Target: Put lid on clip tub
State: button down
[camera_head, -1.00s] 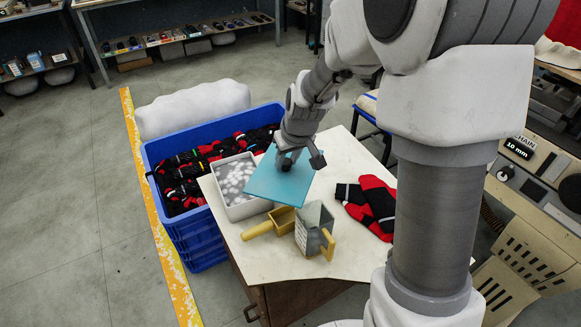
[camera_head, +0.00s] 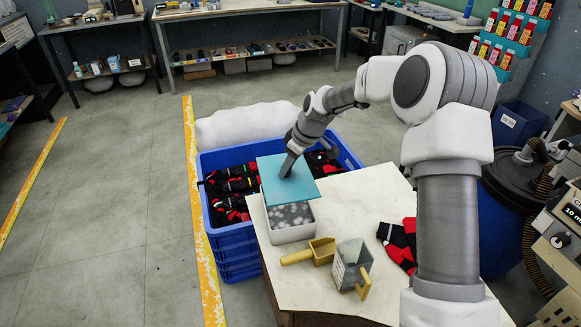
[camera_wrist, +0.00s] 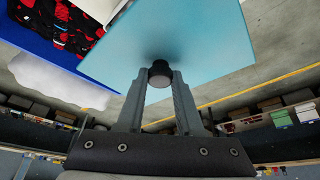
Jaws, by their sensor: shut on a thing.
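The teal square lid (camera_head: 274,181) is held by my gripper (camera_head: 290,166), over the back part of the clip tub. The clip tub (camera_head: 294,235) is a pale square box holding grey-white contents, standing at the table's left back edge. Its front part shows uncovered; the lid hides the rest. I cannot tell whether the lid touches the rim. In the wrist view my gripper (camera_wrist: 160,75) is shut on the dark round knob (camera_wrist: 160,80) of the lid (camera_wrist: 190,40).
Red and black socks (camera_head: 398,240) lie to the right. A blue crate of socks (camera_head: 233,240) stands left of the table (camera_head: 350,205).

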notch_tip(320, 180, down, 9)
jog(key=b, duration=0.5)
jog(key=shift+b, duration=0.4)
jog(key=shift+f+b, duration=0.55)
jog(key=shift+f, duration=0.2)
dwell(0.7)
jog(key=shift+c, duration=2.4)
grip_release()
jog(key=shift+r, duration=0.1)
